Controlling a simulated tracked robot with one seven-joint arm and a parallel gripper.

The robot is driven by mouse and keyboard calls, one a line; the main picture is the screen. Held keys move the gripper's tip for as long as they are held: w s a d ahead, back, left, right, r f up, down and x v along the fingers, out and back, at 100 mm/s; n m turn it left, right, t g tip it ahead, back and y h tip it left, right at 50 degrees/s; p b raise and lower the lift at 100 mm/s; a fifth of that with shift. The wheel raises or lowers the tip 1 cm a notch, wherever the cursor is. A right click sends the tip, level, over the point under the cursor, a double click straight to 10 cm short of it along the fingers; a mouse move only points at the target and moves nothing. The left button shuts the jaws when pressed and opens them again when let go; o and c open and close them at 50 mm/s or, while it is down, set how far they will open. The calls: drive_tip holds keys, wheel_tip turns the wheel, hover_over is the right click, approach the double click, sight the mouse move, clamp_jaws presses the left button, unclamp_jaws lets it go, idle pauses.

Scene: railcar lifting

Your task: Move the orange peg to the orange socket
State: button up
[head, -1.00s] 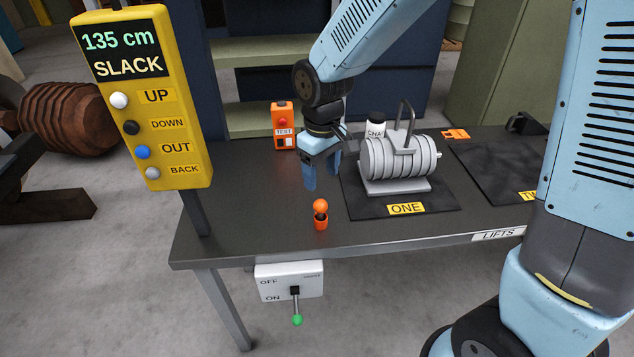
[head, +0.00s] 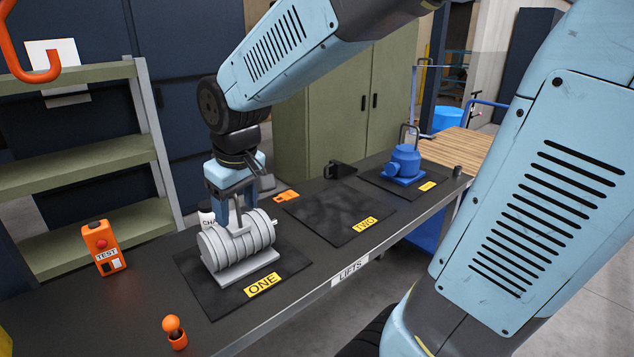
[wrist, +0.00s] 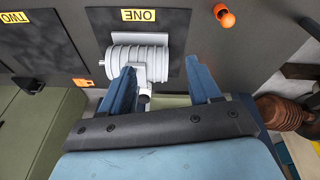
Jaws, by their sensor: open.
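The orange peg (head: 171,326) has a round knob and stands upright near the table's front edge, left of pad ONE. Its lower part looks like an orange cup; I cannot tell whether that is separate. In the wrist view the peg (wrist: 224,15) is at the top right. A small flat orange block with dark marks (head: 286,196), perhaps the orange socket, lies behind the pads; it also shows in the wrist view (wrist: 83,82). My gripper (head: 236,211) is open over the grey ribbed drum (head: 238,246), fingers pointing down near its handle, away from the peg.
The drum sits on black pad ONE (head: 190,284). Pad TWO (head: 330,220) is bare. An orange TEST box (head: 103,248) stands at the left, and a blue pump-like object (head: 404,162) is on the far pad. A white container stands behind the drum, partly hidden.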

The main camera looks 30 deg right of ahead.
drive_tip(key=s+d+r+m+t, duration=0.2)
drive_tip(key=s+d+r+m, duration=0.3)
drive_tip(key=s+d, duration=0.5)
drive_tip(key=shift+d+r+t+h, duration=0.3)
drive_tip(key=shift+d+r+t, duration=0.1)
drive_tip(key=shift+d+r, duration=0.4)
drive_tip(key=shift+s, duration=0.1)
